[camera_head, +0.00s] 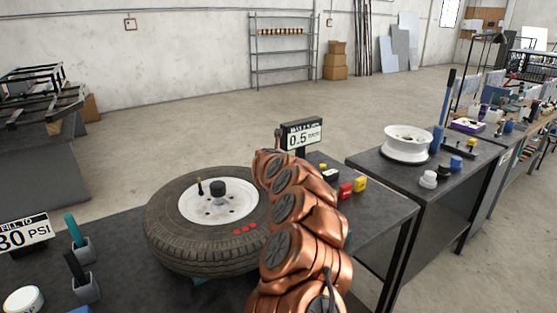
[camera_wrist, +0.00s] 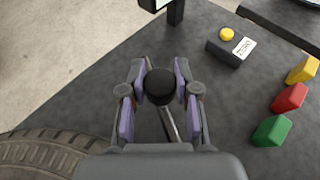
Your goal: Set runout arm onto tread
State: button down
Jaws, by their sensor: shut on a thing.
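The wheel lies flat on the near table, its black tire tread (camera_head: 185,262) facing outward around a white rim (camera_head: 218,205). Part of the tire (camera_wrist: 40,155) shows at the lower left of the wrist view. My gripper (camera_wrist: 160,95) is shut on a round black knob (camera_wrist: 159,82), with a grey rod (camera_wrist: 168,124) running down below it; this appears to be the runout arm. The gripper is beside the tire, over the dark table. In the head view my copper arm hides the gripper and the knob. Whether the arm's tip touches the tread cannot be seen.
A display reading 0.5 (camera_head: 302,135) stands behind my arm. A box with a yellow button (camera_wrist: 228,42) sits beyond the gripper. Yellow (camera_wrist: 301,70), red (camera_wrist: 289,98) and green (camera_wrist: 272,131) blocks stand at the right. A second table holds a white rim (camera_head: 407,140).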

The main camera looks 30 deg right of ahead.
jog(key=shift+w+a+r, duration=0.1)
jog(key=shift+r, duration=0.15)
jog(key=c, duration=0.8)
grip_release()
jog(key=shift+f, duration=0.15)
jog(key=shift+v, duration=4.95)
jog(key=shift+s+a, duration=0.2)
jog(key=shift+a, duration=0.15)
jog(key=shift+s+a+r, duration=0.4)
jog(key=shift+s, duration=0.1)
